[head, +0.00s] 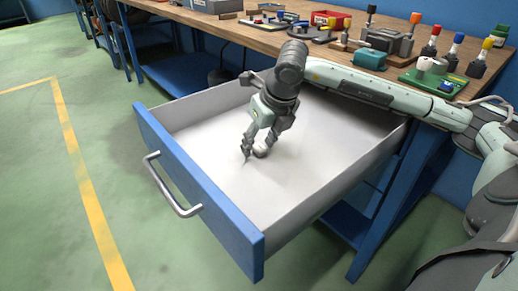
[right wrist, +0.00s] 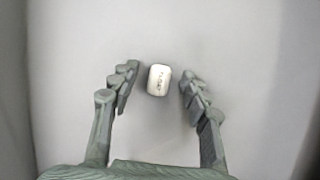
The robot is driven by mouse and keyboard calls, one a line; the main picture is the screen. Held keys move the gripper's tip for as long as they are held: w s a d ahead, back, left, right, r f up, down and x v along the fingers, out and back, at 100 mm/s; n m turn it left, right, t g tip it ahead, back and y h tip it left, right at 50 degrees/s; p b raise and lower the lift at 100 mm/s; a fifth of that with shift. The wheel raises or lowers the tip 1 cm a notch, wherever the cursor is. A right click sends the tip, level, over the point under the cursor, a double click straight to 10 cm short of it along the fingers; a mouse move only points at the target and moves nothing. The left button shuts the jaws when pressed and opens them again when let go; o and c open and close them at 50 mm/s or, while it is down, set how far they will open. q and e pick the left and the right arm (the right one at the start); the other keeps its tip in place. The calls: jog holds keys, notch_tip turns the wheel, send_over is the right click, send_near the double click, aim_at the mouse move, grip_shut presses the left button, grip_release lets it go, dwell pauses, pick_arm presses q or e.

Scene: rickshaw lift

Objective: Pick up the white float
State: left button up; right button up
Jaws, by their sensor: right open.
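In the head view the fingers largely hide the float. My left gripper is not in view.
The drawer's blue front with its metal handle (head: 175,189) and its grey side walls surround the gripper. The workbench top (head: 255,38) above holds a red bin (head: 330,19), a green board (head: 433,83) and several tools. The drawer floor around the float is clear.

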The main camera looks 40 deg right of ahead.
jog(key=c, duration=1)
jog(key=shift+o, duration=0.2)
jog(key=shift+r, duration=0.15)
